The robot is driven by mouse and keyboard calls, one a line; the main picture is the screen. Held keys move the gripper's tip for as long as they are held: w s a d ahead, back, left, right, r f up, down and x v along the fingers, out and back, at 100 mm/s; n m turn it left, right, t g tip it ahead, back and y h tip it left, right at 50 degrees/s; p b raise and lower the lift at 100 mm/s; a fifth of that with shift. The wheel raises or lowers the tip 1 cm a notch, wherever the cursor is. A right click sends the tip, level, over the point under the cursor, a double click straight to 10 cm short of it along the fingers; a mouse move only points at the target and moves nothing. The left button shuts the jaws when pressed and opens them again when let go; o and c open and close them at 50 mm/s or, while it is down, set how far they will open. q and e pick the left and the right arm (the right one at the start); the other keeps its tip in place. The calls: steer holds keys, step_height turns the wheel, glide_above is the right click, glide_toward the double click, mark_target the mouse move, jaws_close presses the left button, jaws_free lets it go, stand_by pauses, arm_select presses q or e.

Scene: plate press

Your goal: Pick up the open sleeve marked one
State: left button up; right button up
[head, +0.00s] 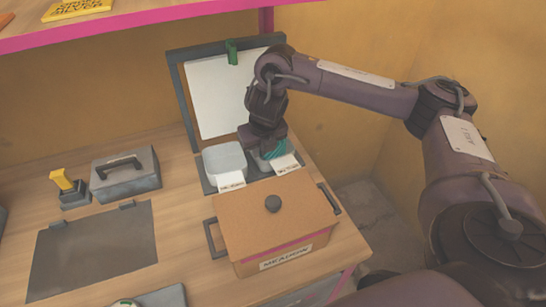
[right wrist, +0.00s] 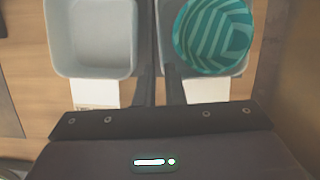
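My right gripper (right wrist: 160,76) hangs over the back right of the table, above two pale bins. In the right wrist view its two dark fingers show a narrow gap with nothing between them. A round teal, zigzag-patterned thing (right wrist: 213,37) sits in the right bin (right wrist: 166,24), to the right of the fingers; in the head view it shows partly behind the gripper. The left bin (right wrist: 92,38) looks empty. White labels hang in front of both bins, their writing too small to read. I cannot make out a sleeve marked one. My left gripper is out of view.
A brown lidded box (head: 250,218) with a dark knob stands in front of the bins. A grey press block (head: 125,176), a yellow-handled stamp (head: 68,188) and a dark plate (head: 92,252) are to the left. A white board (head: 215,98) stands behind; a pink-edged shelf (head: 150,18) is above.

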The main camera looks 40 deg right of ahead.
mark_target(259, 159)
steer(key=p+x, duration=0.1)
steer(key=x, duration=0.4)
steer(key=shift+s+f, duration=0.15)
steer(key=shift+c, duration=0.4)
jaws_close()
